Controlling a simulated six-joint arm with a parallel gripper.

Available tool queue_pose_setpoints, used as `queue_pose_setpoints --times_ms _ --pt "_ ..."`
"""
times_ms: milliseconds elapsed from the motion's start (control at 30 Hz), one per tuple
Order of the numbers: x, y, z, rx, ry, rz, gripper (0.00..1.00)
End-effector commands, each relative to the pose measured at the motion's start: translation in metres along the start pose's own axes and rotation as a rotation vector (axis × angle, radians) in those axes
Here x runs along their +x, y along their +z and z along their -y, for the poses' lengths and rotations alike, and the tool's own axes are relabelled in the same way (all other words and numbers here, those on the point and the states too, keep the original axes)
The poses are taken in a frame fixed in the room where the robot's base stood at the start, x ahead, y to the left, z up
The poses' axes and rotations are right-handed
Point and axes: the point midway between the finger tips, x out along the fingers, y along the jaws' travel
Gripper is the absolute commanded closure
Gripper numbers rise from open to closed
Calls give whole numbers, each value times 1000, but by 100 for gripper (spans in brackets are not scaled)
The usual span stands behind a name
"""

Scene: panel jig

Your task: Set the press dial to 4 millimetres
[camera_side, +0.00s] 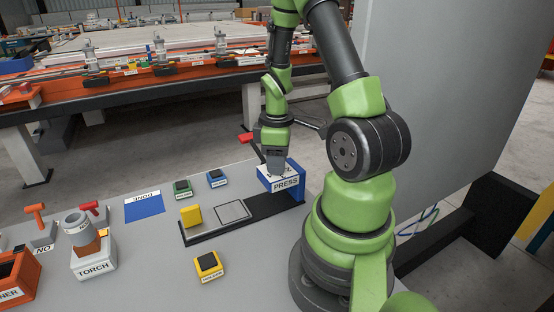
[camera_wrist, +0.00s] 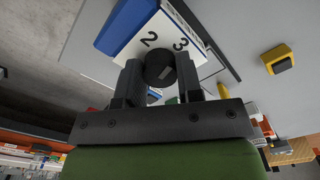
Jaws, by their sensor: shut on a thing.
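The press (camera_side: 284,180) is a blue block with a white top and a "PRESS" label, at the end of a dark rail. Its dial is a round black knob (camera_wrist: 160,68) on the white face, seen in the wrist view. The numbers 2 and 3 show on the face beside the knob; other marks are mostly hidden by my fingers. A small grey mark shows on the knob, but I cannot tell which number it points to. My gripper (camera_wrist: 163,83) is shut on the knob, one finger on each side. In the side view my gripper (camera_side: 275,172) is over the press and hides the dial.
A yellow block (camera_side: 191,215) and a framed square (camera_side: 233,211) lie along the rail. A yellow button box (camera_side: 208,265), green and blue button boxes, a blue "DONE" mat (camera_side: 144,208) and a torch holder (camera_side: 94,261) stand left of the press. A red-handled lever is close behind my gripper.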

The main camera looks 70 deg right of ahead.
Motion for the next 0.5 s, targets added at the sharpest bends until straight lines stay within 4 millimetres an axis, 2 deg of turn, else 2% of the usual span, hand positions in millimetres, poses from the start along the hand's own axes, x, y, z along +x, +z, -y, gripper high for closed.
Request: queue_pose_setpoints --times_ms 500 --pt "-1 -1 0 490 2 -3 90"
